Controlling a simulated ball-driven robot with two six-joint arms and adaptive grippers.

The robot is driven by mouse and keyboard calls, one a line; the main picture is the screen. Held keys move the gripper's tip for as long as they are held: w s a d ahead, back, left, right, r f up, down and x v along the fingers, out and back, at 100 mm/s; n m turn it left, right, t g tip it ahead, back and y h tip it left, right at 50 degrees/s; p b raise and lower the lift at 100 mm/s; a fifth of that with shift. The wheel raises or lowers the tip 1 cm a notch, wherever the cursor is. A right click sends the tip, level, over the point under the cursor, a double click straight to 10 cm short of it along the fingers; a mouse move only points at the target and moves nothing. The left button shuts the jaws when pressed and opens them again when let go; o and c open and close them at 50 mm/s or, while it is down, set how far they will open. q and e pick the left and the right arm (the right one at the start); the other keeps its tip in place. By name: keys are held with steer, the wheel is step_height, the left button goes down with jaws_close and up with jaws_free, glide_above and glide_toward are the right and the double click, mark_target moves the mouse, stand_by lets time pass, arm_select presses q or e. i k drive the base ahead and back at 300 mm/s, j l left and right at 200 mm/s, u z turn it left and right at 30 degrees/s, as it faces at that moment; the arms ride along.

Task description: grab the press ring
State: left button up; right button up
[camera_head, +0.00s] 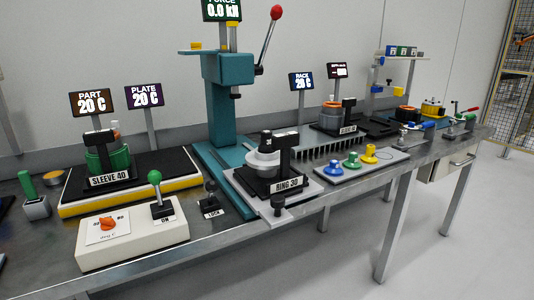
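A light grey ring (262,160), which looks like the press ring, lies flat on a black holder (268,184) with a "RING 30" label, right of the press base. A dark part stands up in the middle of the ring, and a black post (285,155) in front hides part of its right side. The holder sits on a grey plate (241,191) at the front edge of the bench. Neither of my grippers shows in the head view.
The teal press (223,110) with its red-knobbed lever (276,13) rises behind the ring. A control box (132,236), a lock lever (210,197) and the "SLEEVE 40" station (107,160) are on the left. Coloured knobs (352,160) on a plate stand to the right.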

mark_target(265, 147)
steer(key=i+l+u, duration=0.2)
steer(key=u, duration=0.15)
steer(key=i+l+u, duration=0.1)
steer(key=l+u, duration=0.3)
steer(key=i+l+u, duration=0.1)
steer(key=l+u, duration=0.6)
steer(key=i, duration=0.05)
